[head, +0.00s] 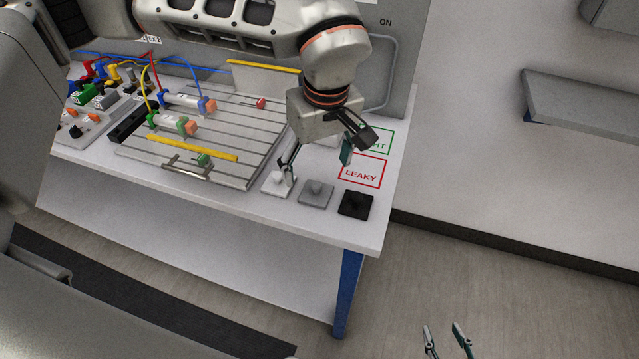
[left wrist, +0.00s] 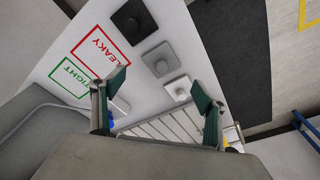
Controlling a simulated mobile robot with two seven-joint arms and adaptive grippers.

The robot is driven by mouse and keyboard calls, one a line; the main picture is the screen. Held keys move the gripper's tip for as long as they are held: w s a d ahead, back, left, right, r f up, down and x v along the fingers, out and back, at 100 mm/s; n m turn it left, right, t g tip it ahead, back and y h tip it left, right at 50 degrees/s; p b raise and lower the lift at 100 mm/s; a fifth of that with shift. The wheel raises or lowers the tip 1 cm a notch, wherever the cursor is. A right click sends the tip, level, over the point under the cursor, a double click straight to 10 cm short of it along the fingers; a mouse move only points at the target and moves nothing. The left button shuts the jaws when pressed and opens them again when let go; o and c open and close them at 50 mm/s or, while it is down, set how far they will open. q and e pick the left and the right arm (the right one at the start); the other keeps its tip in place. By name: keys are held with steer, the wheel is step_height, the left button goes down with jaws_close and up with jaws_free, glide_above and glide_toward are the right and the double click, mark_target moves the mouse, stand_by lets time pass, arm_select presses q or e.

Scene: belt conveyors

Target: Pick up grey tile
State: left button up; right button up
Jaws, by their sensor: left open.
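The grey tile (head: 316,192), a flat square with a small knob, lies on the white table between the white tile (head: 278,184) and the black tile (head: 355,205). In the left wrist view the grey tile (left wrist: 160,58) lies beyond my fingertips, with nothing held. My left gripper (head: 322,163) is open above the table, behind the tile row in the head view; its fingers (left wrist: 158,92) are spread wide. My right gripper (head: 447,338) shows only its fingertips at the bottom edge, apart and empty, over the floor.
The red LEAKY square (head: 362,171) and a green square (head: 378,140) are marked beside the tiles. A slotted plate (head: 235,160) with cylinders, hoses and a handle fills the table's middle. The table's front edge (head: 330,235) is close to the tiles.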

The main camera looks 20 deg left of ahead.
mark_target(316, 185)
arm_select(q)
steer(key=shift+s+a+f, duration=0.1)
steer(key=shift+s+f, duration=0.1)
steer(key=shift+f, duration=0.65)
steer(key=shift+w+a+f, duration=0.1)
steer(key=shift+w+f, duration=0.1)
steer(key=shift+f, duration=0.95)
steer(key=shift+w+a+f, duration=0.1)
steer(key=shift+w+f, duration=0.05)
steer(key=shift+f, duration=1)
steer(key=c, duration=1.1)
